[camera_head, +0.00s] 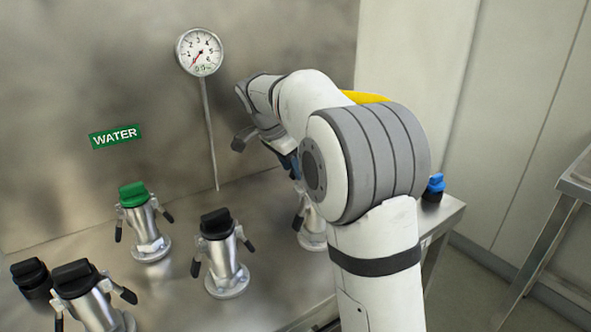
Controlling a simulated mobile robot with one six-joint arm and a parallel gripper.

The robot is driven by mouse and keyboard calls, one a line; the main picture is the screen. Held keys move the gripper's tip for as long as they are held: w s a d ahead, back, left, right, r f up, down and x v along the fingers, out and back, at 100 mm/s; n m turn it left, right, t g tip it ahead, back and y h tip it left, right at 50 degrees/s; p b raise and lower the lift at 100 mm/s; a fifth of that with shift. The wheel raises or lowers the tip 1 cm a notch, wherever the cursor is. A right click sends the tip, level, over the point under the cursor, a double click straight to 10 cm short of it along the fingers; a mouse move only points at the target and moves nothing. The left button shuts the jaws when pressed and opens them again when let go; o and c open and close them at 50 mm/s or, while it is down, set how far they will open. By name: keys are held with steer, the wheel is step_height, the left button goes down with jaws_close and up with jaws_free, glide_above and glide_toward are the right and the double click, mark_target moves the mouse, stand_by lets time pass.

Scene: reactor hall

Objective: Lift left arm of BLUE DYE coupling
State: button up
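A silver coupling (312,232) stands on the steel bench, mostly behind my arm. Its left arm, a dark-tipped lever (298,222), hangs down at its side. A little blue shows above it, but I cannot tell whether this is its cap. No BLUE DYE label is readable. My gripper (284,153) is at the top of this coupling, largely hidden by my wrist. Its fingers are not clear, so I cannot tell whether it is open or touches anything.
A green-capped coupling (145,222) stands under the WATER label (115,136). Black-capped couplings (221,255) (88,295) stand nearer. A loose blue cap (434,188) sits at the bench's right end. A gauge (199,52) is on the back wall.

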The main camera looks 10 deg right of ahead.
steer(key=shift+f, duration=0.1)
steer(key=shift+c, duration=0.4)
jaws_close()
steer(key=r+y+p, duration=0.1)
steer(key=p, duration=0.2)
steer(key=shift+r, duration=0.15)
steer(key=shift+s+a+r+g+y+p, duration=0.15)
steer(key=shift+g+y+p, duration=0.45)
steer(key=shift+p, duration=0.6)
steer(key=shift+a+y+p, duration=0.1)
steer(key=shift+y+p, duration=0.2)
steer(key=shift+f, duration=0.2)
steer(key=shift+c, duration=1.2)
jaws_free()
steer(key=o, duration=0.3)
steer(key=shift+f, duration=0.15)
